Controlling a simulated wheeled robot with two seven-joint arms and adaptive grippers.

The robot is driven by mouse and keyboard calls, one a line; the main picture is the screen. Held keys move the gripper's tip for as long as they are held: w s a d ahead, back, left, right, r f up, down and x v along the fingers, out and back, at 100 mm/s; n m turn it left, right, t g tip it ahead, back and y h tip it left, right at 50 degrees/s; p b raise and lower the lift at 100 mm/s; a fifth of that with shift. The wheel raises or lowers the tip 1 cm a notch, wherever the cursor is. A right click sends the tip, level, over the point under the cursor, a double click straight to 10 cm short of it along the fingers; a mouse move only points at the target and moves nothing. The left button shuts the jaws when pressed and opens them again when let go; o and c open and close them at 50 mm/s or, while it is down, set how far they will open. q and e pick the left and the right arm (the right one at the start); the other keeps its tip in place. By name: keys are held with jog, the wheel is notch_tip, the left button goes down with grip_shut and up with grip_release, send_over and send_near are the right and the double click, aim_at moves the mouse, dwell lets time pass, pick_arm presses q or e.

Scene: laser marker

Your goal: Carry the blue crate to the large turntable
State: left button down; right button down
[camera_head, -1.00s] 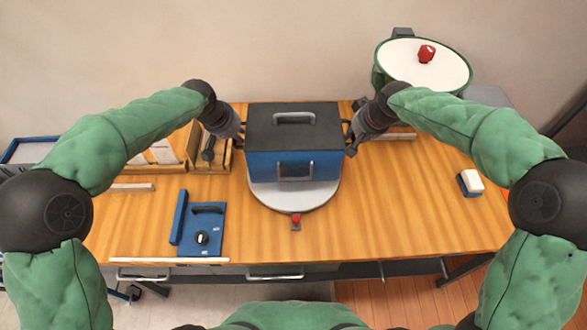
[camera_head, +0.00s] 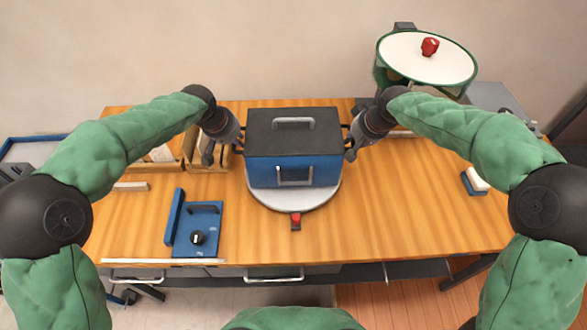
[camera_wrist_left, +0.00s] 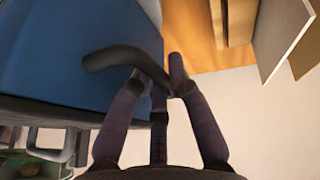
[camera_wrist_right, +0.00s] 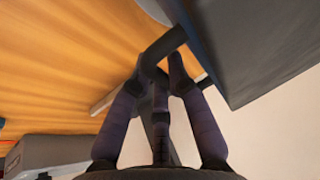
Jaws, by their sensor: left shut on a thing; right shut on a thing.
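The blue crate (camera_head: 262,172) has a dark lid with a handle on top. It appears upright, over the round grey turntable plate (camera_head: 292,203) at the middle of the table. The plate's front rim shows; the crate hides the rest. I cannot tell whether the crate rests on it or hangs just above. My left gripper (camera_head: 234,148) is shut on the crate's left side handle; the left wrist view shows the dark curved handle (camera_wrist_left: 112,58) between the fingers. My right gripper (camera_head: 350,152) is shut on the right side handle (camera_wrist_right: 163,44).
A green-rimmed drum with a white top (camera_head: 405,62) and a red piece (camera_head: 430,47) stands back right. A red knob (camera_head: 296,221) sits before the plate. A blue panel (camera_head: 208,220) lies front left, wooden trays (camera_head: 205,160) behind it. The table's right front is clear.

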pick_arm(q)
jog(key=shift+f+b, duration=0.3)
jog(key=shift+b, duration=0.05)
pick_arm(e)
jog(key=shift+f, duration=0.35)
pick_arm(q)
jog(key=c, duration=1.6)
grip_release()
jog(key=shift+f, duration=0.15)
pick_arm(e)
jog(key=c, duration=1.6)
grip_release()
jog(key=shift+f, duration=0.15)
pick_arm(q)
jog(key=o, duration=0.4)
pick_arm(e)
jog(key=o, duration=0.4)
pick_arm(q)
jog(key=v, duration=0.8)
pick_arm(e)
jog(key=v, duration=1.2)
